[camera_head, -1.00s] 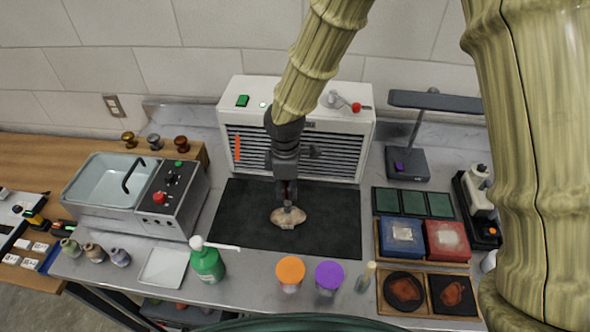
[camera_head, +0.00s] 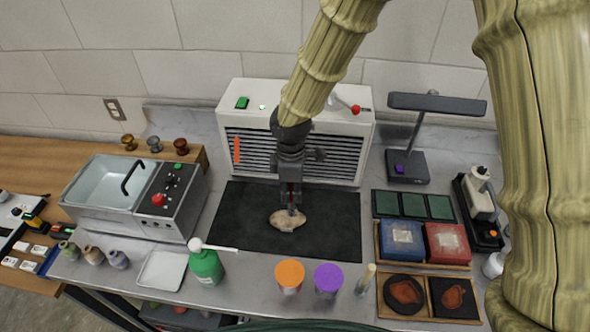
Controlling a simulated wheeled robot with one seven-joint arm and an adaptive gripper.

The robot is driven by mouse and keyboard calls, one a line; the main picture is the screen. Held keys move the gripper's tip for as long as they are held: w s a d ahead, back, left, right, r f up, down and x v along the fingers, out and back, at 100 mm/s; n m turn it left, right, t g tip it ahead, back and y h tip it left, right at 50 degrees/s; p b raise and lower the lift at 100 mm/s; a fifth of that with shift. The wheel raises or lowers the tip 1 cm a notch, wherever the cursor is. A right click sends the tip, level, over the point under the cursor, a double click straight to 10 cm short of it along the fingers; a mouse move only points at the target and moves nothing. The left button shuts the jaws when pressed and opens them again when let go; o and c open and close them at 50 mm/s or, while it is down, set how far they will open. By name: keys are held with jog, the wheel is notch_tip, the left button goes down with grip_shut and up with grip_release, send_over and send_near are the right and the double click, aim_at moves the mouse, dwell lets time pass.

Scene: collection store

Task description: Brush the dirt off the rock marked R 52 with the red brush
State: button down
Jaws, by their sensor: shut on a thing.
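A pale tan rock (camera_head: 284,221) lies on the black mat (camera_head: 335,231) in the middle of the bench. Any R 52 mark on it is too small to read. My gripper (camera_head: 292,207) points down right over the rock's upper right part. It is shut on a small, thin thing that ends at the rock, which I take to be the brush. Its red colour does not show, as the fingers hide most of it. I cannot tell whether its tip touches the rock.
A white slatted unit (camera_head: 350,128) stands behind the mat. A sink unit (camera_head: 95,215) is at left, a green bottle (camera_head: 206,266) at front left. Orange (camera_head: 289,273) and purple (camera_head: 328,276) lidded jars stand in front. Trays (camera_head: 447,257) and a lamp (camera_head: 407,167) are at right.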

jog(key=shift+s+d+f, duration=0.1)
jog(key=shift+d, duration=0.35)
jog(key=shift+a, duration=0.1)
jog(key=shift+a+p, duration=0.15)
jog(key=shift+p, duration=0.7)
jog(key=shift+d, duration=0.4)
jog(key=shift+a, duration=0.35)
jog(key=shift+d+p, duration=0.1)
jog(key=shift+p, duration=0.65)
jog(key=shift+d+r, duration=0.2)
jog(key=shift+d, duration=0.05)
jog(key=shift+r+p, duration=0.65)
jog(key=shift+r, duration=0.25)
jog(key=shift+a+r+p, duration=0.15)
jog(key=shift+r+p, duration=0.4)
jog(key=shift+r, duration=2.45)
